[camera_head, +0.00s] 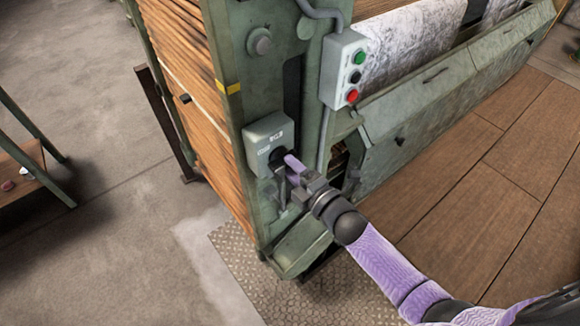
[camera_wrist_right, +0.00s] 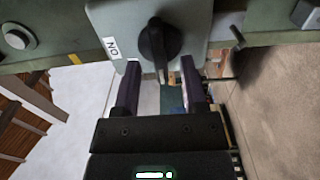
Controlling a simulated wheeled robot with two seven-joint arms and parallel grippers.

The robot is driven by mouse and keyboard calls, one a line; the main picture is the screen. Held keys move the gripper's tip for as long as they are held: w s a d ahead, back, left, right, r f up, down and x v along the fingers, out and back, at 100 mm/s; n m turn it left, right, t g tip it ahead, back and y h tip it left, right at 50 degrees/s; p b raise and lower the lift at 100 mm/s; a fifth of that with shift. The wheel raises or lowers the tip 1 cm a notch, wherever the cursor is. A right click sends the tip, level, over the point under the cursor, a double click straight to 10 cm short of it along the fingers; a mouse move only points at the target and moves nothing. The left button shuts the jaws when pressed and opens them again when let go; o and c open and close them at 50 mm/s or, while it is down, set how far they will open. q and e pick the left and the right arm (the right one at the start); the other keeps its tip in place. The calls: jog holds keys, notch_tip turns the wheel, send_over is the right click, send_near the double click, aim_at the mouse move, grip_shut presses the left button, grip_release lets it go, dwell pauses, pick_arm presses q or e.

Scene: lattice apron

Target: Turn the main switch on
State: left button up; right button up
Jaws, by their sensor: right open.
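The main switch is a grey box (camera_head: 262,133) on the green machine post, with a black rotary knob that my right gripper partly hides in the head view. In the right wrist view the black knob (camera_wrist_right: 158,42) shows on the grey box (camera_wrist_right: 200,14), with a white "ON" label (camera_wrist_right: 112,47) beside it. My right gripper (camera_head: 290,168) is at the box in the head view. In the wrist view its two fingers (camera_wrist_right: 160,82) are apart, one on each side of the knob's lower end. I cannot tell whether they touch it. My left gripper is not in view.
A grey button box (camera_head: 343,68) with green, black and red buttons hangs above right of the switch. The green machine frame (camera_head: 228,60) stands close around. A checkered metal plate (camera_head: 240,280) lies on the floor below. A low table (camera_head: 22,165) stands at left.

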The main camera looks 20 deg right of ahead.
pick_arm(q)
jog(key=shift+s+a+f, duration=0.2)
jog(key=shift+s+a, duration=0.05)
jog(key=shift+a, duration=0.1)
pick_arm(e)
jog(key=shift+x, duration=0.8)
jog(key=c, duration=0.7)
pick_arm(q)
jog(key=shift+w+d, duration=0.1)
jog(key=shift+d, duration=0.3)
pick_arm(e)
grip_shut()
